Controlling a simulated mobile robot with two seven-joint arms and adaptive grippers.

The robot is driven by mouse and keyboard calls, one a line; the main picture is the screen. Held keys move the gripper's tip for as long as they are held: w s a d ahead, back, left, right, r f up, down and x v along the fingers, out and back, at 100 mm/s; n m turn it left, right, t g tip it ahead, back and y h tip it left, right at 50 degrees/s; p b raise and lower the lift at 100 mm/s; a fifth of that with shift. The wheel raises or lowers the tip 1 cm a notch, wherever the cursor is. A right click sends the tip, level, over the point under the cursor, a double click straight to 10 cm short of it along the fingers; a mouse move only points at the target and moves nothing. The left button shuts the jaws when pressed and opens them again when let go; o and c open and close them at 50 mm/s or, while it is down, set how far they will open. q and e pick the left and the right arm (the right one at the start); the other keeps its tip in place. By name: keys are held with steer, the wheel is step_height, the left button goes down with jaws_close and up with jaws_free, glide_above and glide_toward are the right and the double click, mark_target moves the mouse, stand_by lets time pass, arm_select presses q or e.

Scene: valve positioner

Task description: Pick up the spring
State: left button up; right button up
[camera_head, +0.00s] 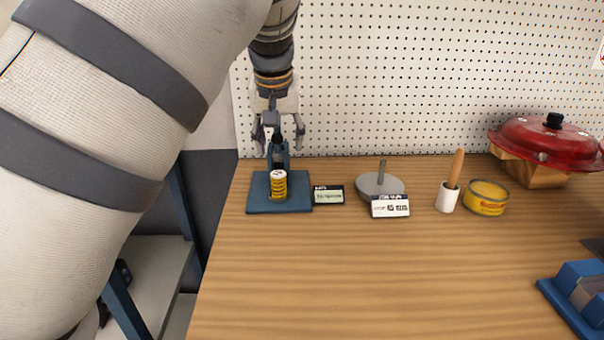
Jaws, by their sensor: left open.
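A small yellow coil with dark bands and a pale top, which looks like the spring (279,187), stands upright on a blue stand (299,203) at the back left of the bench. My left gripper (279,143) hangs above and slightly behind it, pointing down. Its fingers are spread apart with no spring between them. The blue upright of the stand shows between and below the fingers, and I cannot tell whether they touch it. My right gripper is not in view.
Right of the stand are a small display box (329,195), a grey disc with a stem (380,184), a labelled box (390,206), a brush in a white cup (447,197), a yellow tin (486,198) and a red domed part (550,145). The front bench (380,285) is clear.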

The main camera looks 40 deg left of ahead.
mark_target(277, 174)
arm_select(q)
steer(key=x, duration=0.3)
steer(key=s+x, duration=0.1)
steer(key=x, duration=0.3)
steer(key=s+b+x, duration=0.1)
steer(key=x, duration=0.2)
steer(key=shift+w+a+f, duration=0.1)
steer(key=shift+f, duration=0.45)
steer(key=shift+w+a+f, duration=0.1)
steer(key=shift+w+f, duration=0.05)
steer(key=shift+f, duration=0.1)
steer(key=shift+r, duration=0.1)
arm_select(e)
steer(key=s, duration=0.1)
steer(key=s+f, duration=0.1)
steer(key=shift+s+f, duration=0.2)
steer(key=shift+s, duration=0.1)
arm_select(q)
jaws_close()
